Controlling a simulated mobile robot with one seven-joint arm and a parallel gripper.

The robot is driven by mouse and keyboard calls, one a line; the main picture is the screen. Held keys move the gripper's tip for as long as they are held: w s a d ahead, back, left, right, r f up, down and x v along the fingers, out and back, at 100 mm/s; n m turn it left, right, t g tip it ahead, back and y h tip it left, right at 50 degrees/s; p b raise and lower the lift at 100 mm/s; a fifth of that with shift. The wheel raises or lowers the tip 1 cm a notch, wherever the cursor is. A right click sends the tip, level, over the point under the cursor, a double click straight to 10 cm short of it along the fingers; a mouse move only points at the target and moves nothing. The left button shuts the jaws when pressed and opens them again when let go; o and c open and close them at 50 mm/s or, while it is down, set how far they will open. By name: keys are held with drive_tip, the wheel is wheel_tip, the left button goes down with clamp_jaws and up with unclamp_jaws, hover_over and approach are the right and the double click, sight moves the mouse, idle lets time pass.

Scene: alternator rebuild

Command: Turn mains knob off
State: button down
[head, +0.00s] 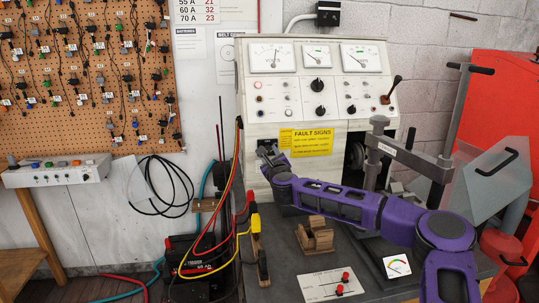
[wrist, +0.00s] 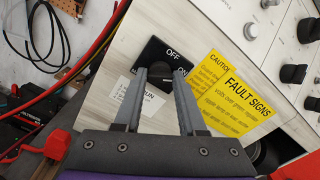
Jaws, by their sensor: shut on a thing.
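The mains switch's black plate (wrist: 153,52), marked OFF at the top and ON at the right, shows in the wrist view on the pale front panel. My gripper (wrist: 162,73) is right at this plate, its two grey fingers apart and shut on the mains knob between their tips. The knob is mostly hidden by the fingers, and I cannot tell which mark it points to. In the head view my gripper (head: 267,151) is at the lower left of the test bench (head: 262,112), left of the yellow fault signs label (head: 311,141), and it covers the switch.
Red and yellow cables (head: 229,178) hang just left of my gripper. A wooden block (head: 315,234) and a white plate with red terminals (head: 325,285) lie on the dark bench top. A grey clamp post (head: 376,150) stands to the right, near my arm.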

drive_tip(key=shift+n, duration=0.4)
drive_tip(key=shift+n+b, duration=2.35)
drive_tip(key=shift+n, duration=3.25)
drive_tip(key=shift+c, duration=2.4)
unclamp_jaws()
drive_tip(key=shift+f, duration=0.1)
drive_tip(key=s+d, duration=0.3)
drive_tip(key=s, duration=1.4)
drive_tip(key=shift+d, duration=0.2)
